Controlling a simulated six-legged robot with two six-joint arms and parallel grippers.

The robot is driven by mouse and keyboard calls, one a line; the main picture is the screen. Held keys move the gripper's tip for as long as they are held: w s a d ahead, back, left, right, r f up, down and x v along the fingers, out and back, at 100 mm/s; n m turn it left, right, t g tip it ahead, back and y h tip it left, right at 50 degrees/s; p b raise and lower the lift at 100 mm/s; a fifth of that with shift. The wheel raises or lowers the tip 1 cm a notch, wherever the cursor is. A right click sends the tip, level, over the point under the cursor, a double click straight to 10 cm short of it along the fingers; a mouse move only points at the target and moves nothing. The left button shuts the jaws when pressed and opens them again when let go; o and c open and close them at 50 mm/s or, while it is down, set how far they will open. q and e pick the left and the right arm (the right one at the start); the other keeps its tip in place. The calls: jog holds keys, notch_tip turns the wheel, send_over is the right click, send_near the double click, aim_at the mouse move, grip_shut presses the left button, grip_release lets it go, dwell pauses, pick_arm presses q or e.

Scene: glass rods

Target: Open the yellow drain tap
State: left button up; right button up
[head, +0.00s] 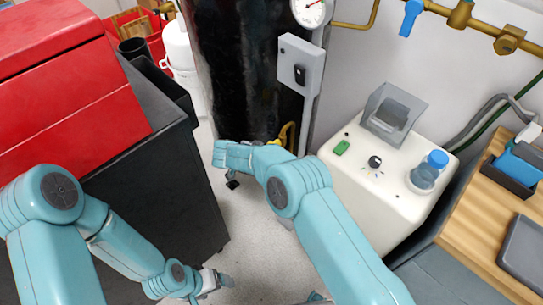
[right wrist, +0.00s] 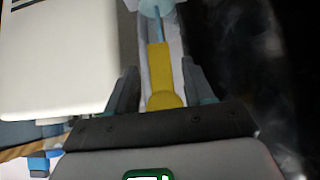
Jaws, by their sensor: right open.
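The yellow drain tap (head: 287,132) shows low by the black tank in the head view, partly hidden behind my right arm. In the right wrist view its long yellow handle (right wrist: 160,72) runs upright with a rounded lower end. My right gripper (right wrist: 161,80) is open, with one dark finger on each side of the handle and gaps visible between. I cannot make out its fingers in the head view. My left gripper (head: 218,281) is low at the bottom of the head view, away from the tap; its jaw opening is too small to judge.
The tall black tank (head: 240,70) stands behind the tap, with a grey switch box (head: 300,65) beside it. A cream machine (head: 380,185) stands close on the right. A dark cabinet (head: 180,190) with a red toolbox (head: 65,75) is on the left. Narrow floor lies between.

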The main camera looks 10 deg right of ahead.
jog(key=v, duration=0.9)
jog(key=shift+p, duration=0.4)
jog(key=shift+s, duration=0.1)
